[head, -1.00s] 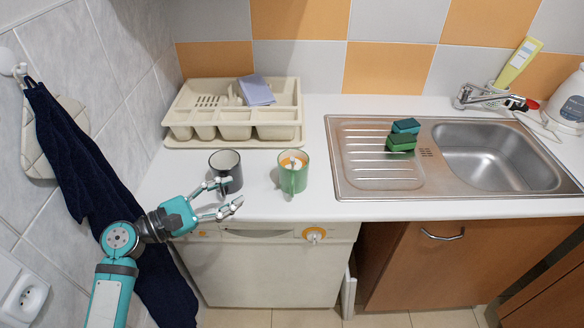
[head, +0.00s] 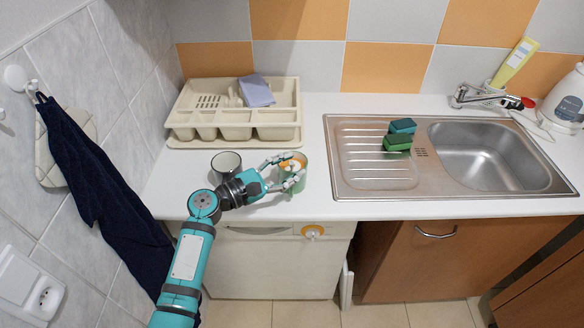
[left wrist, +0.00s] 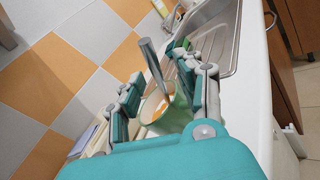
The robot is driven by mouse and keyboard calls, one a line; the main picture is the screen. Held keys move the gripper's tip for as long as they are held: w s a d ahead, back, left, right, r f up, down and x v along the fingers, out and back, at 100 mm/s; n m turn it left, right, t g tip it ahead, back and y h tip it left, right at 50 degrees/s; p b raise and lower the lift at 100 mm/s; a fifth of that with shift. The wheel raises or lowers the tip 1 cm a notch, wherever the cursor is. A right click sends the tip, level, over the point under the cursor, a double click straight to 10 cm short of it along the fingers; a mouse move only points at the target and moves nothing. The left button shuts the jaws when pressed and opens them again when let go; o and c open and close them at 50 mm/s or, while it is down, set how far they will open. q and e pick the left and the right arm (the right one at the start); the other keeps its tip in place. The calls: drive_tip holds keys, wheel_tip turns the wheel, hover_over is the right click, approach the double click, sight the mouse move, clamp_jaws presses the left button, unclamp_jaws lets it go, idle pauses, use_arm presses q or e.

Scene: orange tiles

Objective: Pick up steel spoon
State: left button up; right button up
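The steel spoon (left wrist: 151,62) shows in the left wrist view as a grey metal handle standing tilted out of the green mug (left wrist: 172,115). Its lower end is hidden in the mug, which has an orange inside. In the head view the green mug (head: 298,187) is largely covered by my left gripper (head: 296,171), and I cannot make out the spoon clearly there. My left gripper's fingers are apart, one on each side of the spoon handle and mug in the left wrist view (left wrist: 163,75). I cannot tell whether they touch the mug. My right gripper is not in view.
A beige cutlery tray (head: 286,133) with a bluish cloth (head: 257,91) is behind. A steel sink (head: 345,185) with green sponges (head: 398,143) is to the right. Counter between mug and sink is clear.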

use_arm(q)
drive_tip(key=shift+w+d, duration=0.35)
drive_tip(key=shift+d, duration=0.2)
drive_tip(key=shift+a, duration=0.1)
clamp_jaws()
drive_tip(key=shift+r, duration=0.1)
